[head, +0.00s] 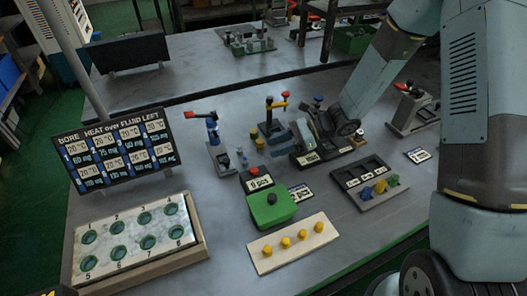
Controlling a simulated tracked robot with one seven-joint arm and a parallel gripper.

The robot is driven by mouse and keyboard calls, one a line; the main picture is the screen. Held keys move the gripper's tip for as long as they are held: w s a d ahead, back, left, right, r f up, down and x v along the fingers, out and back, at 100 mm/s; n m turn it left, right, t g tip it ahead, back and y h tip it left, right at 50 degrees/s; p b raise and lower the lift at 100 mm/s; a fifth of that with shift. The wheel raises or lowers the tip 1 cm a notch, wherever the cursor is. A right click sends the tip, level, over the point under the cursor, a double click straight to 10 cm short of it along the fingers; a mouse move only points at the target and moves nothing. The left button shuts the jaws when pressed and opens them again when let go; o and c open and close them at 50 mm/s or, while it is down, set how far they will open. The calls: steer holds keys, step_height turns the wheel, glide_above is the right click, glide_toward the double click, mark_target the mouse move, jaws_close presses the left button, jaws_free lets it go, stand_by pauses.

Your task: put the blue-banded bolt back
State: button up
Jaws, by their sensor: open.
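My arm reaches down from the upper right, and my gripper (300,139) is low over the middle of the grey bench, by a dark block. It is open; its fingers are small and partly lost against the dark parts. No blue band on a bolt can be made out for sure. Small bluish pegs (243,160) stand left of my gripper, near a red-topped piece (253,171). A dark tray (350,179) at the right holds yellow, blue and green pieces (380,187). A valve block with a red handle (213,150) stands at the left.
A pale board with several yellow pegs (290,241) and a green box with a dark knob (270,209) stand in front. A numbered panel with green holes (135,236) lies at the left, below a dark sign (118,149). Another red-handled block (413,107) stands at the right.

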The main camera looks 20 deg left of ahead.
steer(key=v, duration=0.4)
steer(key=shift+d+r, duration=0.15)
steer(key=shift+r, duration=0.1)
steer(key=s+d+r+n+t+h, duration=0.3)
steer(key=s+d+r+n+h, duration=0.1)
steer(key=d+r, duration=0.5)
steer(key=s+d+r+n+t+h, duration=0.4)
steer(key=s+d+r, duration=0.2)
steer(key=d+r, duration=0.4)
steer(key=s+d+r+n+t+h, duration=0.4)
steer(key=d+r, duration=0.5)
steer(key=d, duration=0.3)
steer(key=shift+s+d+r+n, duration=0.25)
steer(key=shift+s+d+n, duration=0.2)
steer(key=shift+s, duration=0.25)
steer(key=shift+a, duration=0.15)
